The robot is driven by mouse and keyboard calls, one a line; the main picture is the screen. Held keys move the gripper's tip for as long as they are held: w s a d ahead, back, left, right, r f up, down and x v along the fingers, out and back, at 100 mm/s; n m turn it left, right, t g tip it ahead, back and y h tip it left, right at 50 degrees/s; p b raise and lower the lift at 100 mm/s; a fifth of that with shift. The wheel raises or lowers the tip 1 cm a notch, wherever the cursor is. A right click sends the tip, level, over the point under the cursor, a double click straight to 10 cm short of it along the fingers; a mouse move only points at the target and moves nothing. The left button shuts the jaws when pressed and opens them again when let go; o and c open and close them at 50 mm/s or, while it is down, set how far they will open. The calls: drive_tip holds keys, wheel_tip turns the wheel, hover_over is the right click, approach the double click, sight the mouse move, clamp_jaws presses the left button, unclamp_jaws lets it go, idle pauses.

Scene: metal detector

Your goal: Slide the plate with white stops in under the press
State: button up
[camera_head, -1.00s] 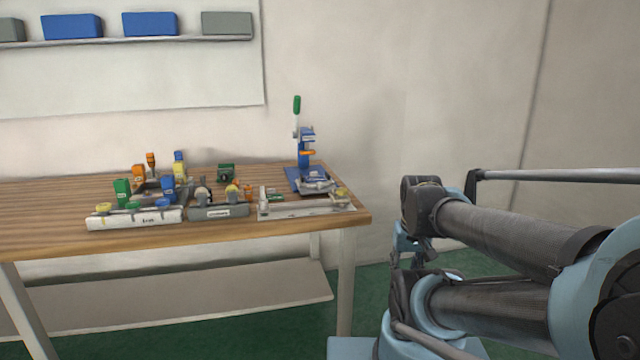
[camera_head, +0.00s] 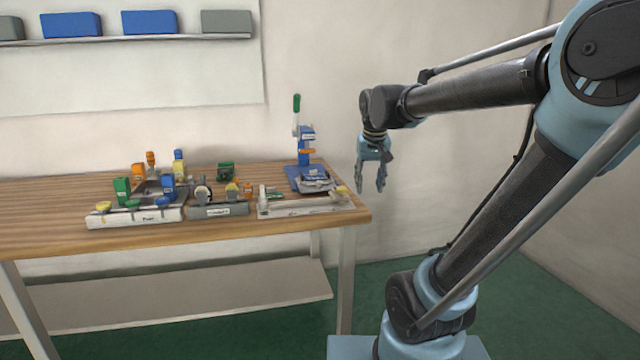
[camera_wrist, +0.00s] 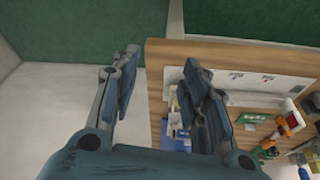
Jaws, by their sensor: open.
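The press (camera_head: 306,150), blue with a green-topped lever, stands upright at the back right of the table. A grey plate-like piece (camera_head: 318,185) lies at the front of its blue base; I cannot tell whether it has white stops or whether it is under the press head. A long pale fixture (camera_head: 300,209) lies along the table's front right edge. My gripper (camera_head: 370,190) hangs fingers down just right of the table's right end, open and empty. In the wrist view, its fingers (camera_wrist: 160,60) straddle the table's edge, and a blue part (camera_wrist: 178,138) shows partly behind one finger.
The wooden table (camera_head: 50,240) also bears a white-fronted fixture (camera_head: 135,218) and a grey fixture (camera_head: 218,211) with several coloured clamps and knobs. A small green block (camera_head: 226,172) stands behind. Shelf boxes hang on the wall.

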drive_tip(key=w+a+r, duration=0.5)
drive_tip(key=w+a, duration=0.2)
drive_tip(key=w, duration=0.1)
drive_tip(key=t, duration=0.1)
approach(320, 181)
drive_tip(key=shift+n+y, duration=0.3)
drive_tip(key=x, duration=0.9)
drive_tip(key=shift+d+f, duration=0.15)
drive_tip(key=shift+f, duration=0.05)
clamp_jaws()
